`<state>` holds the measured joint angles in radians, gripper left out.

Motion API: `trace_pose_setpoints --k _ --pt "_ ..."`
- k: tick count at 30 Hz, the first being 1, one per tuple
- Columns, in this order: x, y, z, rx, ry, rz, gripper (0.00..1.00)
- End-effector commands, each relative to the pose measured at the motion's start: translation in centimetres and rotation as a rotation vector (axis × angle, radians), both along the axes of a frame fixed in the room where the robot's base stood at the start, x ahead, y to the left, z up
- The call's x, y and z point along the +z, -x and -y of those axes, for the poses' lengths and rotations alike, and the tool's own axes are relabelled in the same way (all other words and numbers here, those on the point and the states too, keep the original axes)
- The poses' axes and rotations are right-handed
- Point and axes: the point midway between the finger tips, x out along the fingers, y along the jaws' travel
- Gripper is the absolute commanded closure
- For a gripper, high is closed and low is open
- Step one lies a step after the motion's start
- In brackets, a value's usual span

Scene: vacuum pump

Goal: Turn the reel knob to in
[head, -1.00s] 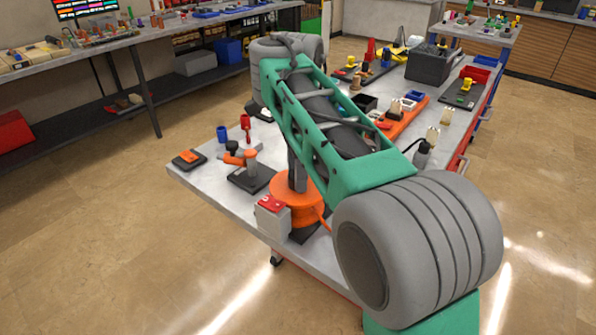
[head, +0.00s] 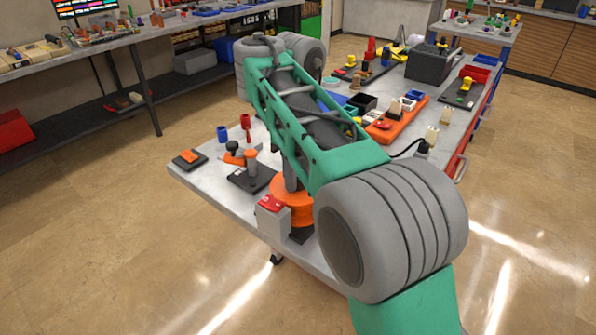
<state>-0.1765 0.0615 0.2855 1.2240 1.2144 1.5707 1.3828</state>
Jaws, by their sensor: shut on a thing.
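An orange round drum (head: 291,212), which looks like the reel, is at the near end of the grey table in the head view. A pale box with a red top (head: 270,203) is against its left front. A dark grey upright piece rises from the drum and passes behind my arm. I cannot tell whether it belongs to my arm or the reel. My green and grey arm covers the right of the drum. My gripper's fingers are not discernible. The knob and its setting cannot be made out.
Left of the drum stands a black-based fixture with an orange-topped post (head: 251,160). A blue cup (head: 222,134), a red-handled item (head: 246,127) and a dark pad with an orange top (head: 190,157) are nearby. An orange tray (head: 397,122) is farther right. Floor left of the table is clear.

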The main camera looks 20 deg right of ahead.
Motion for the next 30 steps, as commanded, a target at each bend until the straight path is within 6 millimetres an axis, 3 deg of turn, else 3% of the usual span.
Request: trace_pose_setpoints --k 9,23,24,30 --pt "0.04 -0.03 0.02 -0.096 0.000 0.001 1.00" --pt "0.05 -0.02 0.02 -0.110 0.000 0.001 1.00" --pt "0.04 -0.03 0.03 -0.110 0.000 0.001 0.60" --pt "0.03 -0.01 0.01 -0.109 0.000 0.001 0.43"
